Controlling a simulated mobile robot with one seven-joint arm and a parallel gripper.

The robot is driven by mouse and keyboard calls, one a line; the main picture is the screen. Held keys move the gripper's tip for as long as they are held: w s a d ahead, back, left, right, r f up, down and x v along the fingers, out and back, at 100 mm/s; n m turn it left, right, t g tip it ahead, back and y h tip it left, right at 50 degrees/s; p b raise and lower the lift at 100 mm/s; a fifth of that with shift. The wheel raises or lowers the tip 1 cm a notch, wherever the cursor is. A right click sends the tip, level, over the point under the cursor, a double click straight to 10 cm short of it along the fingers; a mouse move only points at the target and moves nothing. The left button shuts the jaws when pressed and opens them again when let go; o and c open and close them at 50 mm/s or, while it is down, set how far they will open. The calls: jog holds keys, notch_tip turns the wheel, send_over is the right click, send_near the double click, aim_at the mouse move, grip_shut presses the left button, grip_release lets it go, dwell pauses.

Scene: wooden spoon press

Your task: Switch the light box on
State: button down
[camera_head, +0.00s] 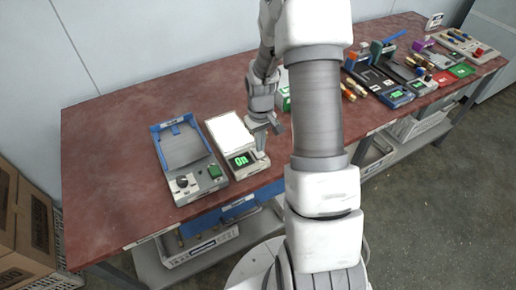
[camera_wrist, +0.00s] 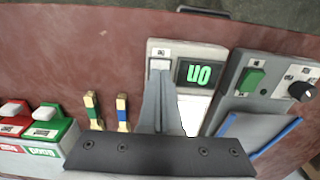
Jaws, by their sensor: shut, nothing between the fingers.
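The light box (camera_head: 229,134) is a pale box with a bright white panel, standing near the front edge of the red table. Its dark display (camera_head: 241,160) shows green characters that read "On"; in the wrist view the display (camera_wrist: 201,73) appears upside down. A white switch (camera_wrist: 159,64) sits beside the display. My gripper (camera_wrist: 160,80) is shut and empty, pointing down with its tips at the switch; I cannot tell whether they touch it. In the head view my gripper (camera_head: 263,148) is over the display end of the box, partly covering it.
A grey device with a blue-edged tray (camera_head: 183,145), a black knob and a green button stands close beside the light box. In the wrist view, red (camera_wrist: 14,119) and green (camera_wrist: 50,127) switch boxes and two banded handles stand on the other side. The table's left end is clear.

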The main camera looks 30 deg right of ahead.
jog(key=shift+r+p, duration=1.5)
jog(key=shift+r, duration=1)
jog(key=shift+r, duration=0.1)
jog(key=s+a+r+t, duration=0.1)
jog(key=s+a+r, duration=0.2)
jog(key=r, duration=0.6)
jog(key=s+a+r+t, duration=0.2)
jog(key=a+r, duration=0.2)
jog(key=r, duration=0.6)
jog(key=s+a+r+t, duration=0.1)
jog(key=s+a+r, duration=0.1)
jog(key=s+r, duration=0.2)
jog(key=s+a+r+t, duration=0.1)
jog(key=s+a+r, duration=0.2)
jog(key=s, duration=0.6)
jog(key=shift+s+a+r+t, duration=0.25)
jog(key=shift+s+r+t, duration=0.1)
jog(key=shift+r, duration=0.55)
